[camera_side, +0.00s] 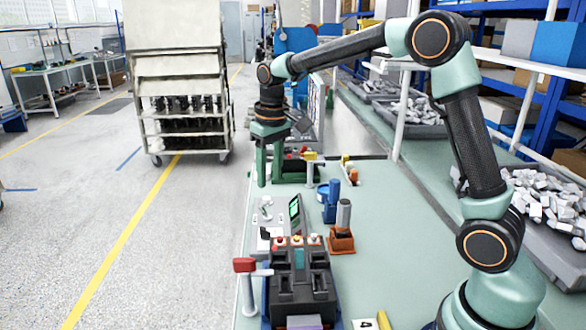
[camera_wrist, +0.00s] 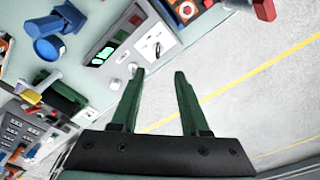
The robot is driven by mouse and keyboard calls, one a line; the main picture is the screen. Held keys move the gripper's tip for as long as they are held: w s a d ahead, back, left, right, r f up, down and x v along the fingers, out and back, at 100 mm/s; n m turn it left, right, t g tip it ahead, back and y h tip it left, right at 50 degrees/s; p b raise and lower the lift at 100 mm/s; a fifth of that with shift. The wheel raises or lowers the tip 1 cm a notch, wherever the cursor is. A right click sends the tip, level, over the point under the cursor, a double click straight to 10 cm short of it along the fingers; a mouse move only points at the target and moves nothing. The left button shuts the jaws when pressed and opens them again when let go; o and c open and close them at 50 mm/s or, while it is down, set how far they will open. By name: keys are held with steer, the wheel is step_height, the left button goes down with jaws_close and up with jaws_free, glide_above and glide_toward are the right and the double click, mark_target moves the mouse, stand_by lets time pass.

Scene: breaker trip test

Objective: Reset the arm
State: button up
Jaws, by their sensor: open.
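My gripper (camera_side: 269,182) hangs at the far end of the work table, its green fingers pointing down. In the wrist view my gripper (camera_wrist: 159,72) has its fingers spread, with nothing between them. A black breaker unit (camera_side: 300,285) stands at the near end of the table, well apart from my gripper. Behind it is a panel with a green-lit display (camera_side: 295,211); the display also shows in the wrist view (camera_wrist: 101,57). My arm reaches from the right, across and above the table, with its elbow raised.
A red-topped post (camera_side: 245,266) stands left of the breaker unit. A blue cylinder (camera_side: 330,200) and an orange-based grey cylinder (camera_side: 342,228) stand behind it. A wheeled rack (camera_side: 183,85) stands on the floor. Bins of metal parts (camera_side: 545,205) line the right. The table's middle right is clear.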

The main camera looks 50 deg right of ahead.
steer(key=s+r+t, duration=0.2)
steer(key=s, duration=0.7)
steer(key=s+a+r+t, duration=0.1)
steer(key=s+r+t, duration=0.1)
steer(key=s, duration=0.7)
steer(key=shift+s+a+t, duration=0.2)
steer(key=shift+a+t, duration=0.1)
